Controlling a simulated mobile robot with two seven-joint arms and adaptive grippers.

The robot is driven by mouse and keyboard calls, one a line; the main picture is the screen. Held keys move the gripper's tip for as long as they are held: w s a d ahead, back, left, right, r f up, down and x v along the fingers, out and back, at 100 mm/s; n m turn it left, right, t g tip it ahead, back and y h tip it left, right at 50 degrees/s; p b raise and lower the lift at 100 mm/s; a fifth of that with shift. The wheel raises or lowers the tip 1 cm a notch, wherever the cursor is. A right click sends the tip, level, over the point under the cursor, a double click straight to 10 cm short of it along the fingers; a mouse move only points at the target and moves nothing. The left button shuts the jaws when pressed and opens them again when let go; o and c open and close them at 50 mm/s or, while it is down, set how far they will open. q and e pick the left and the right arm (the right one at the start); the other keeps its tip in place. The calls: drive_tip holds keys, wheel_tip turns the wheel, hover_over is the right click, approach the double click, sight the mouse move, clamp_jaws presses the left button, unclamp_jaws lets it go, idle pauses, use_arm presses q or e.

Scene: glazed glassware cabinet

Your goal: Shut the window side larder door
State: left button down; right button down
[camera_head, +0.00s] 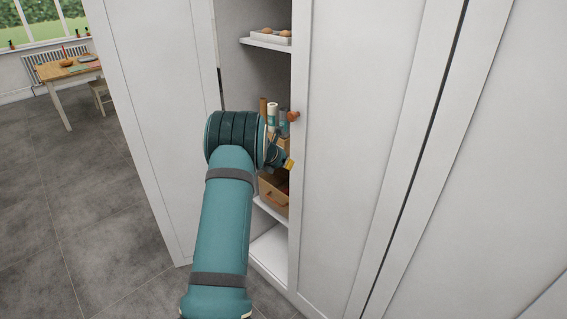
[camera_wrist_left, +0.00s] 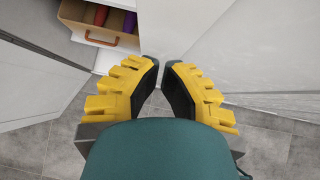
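The larder is a tall white cabinet. A white door panel (camera_head: 140,100) at its left, on the window side, stands swung out, and shelves show beside it. The right-hand door (camera_head: 350,140), with an orange-brown knob (camera_head: 293,116), covers the right part of the front. My left gripper (camera_head: 287,162) is in front of the opening, near that door's edge below the knob. In the wrist view its yellow fingers (camera_wrist_left: 162,66) have close tips with a narrow gap and nothing held between them. White panels stand beyond them. Contact with a door cannot be told. My right gripper is out of view.
An upper shelf (camera_head: 265,41) holds a tray of eggs. Rolls and a brown box (camera_head: 273,192) sit lower inside; a wooden drawer or box (camera_wrist_left: 105,35) shows in the wrist view. Grey tiled floor (camera_head: 60,200) is clear at left, with a wooden table (camera_head: 75,70) beyond.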

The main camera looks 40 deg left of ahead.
use_arm(q)
drive_tip(key=v, duration=1)
drive_tip(key=shift+a, duration=0.45)
drive_tip(key=shift+f, duration=0.1)
drive_tip(key=w+d+f+n+h+b, duration=0.1)
drive_tip(key=d+f+n+h+b, duration=0.1)
drive_tip(key=d+f+n, duration=1)
drive_tip(key=w+d+f+n+h+b, duration=0.25)
drive_tip(key=d+f+n, duration=0.45)
drive_tip(key=d, duration=0.8)
drive_tip(key=s+d+f+n+g+b, duration=0.1)
drive_tip(key=s+d+f+n, duration=0.35)
drive_tip(key=d, duration=0.25)
drive_tip(key=s+d+f+n+g+b, duration=0.1)
drive_tip(key=s+d+f+n+g, duration=0.1)
drive_tip(key=s+d+f+n, duration=0.3)
drive_tip(key=s+d+f+n+g+b, duration=0.1)
drive_tip(key=s+d+f+n+g, duration=0.1)
drive_tip(key=s+d+f+n, duration=0.1)
drive_tip(key=s+d+f+n+g+b, duration=0.1)
drive_tip(key=s+d+f+n+g, duration=0.1)
drive_tip(key=s+d+n, duration=0.3)
drive_tip(key=s+d, duration=0.3)
drive_tip(key=s, duration=0.2)
drive_tip(key=shift+s+d+f, duration=0.2)
drive_tip(key=shift+s+f, duration=0.05)
drive_tip(key=shift+f, duration=0.1)
drive_tip(key=shift+a+h, duration=0.1)
drive_tip(key=shift+h, duration=0.15)
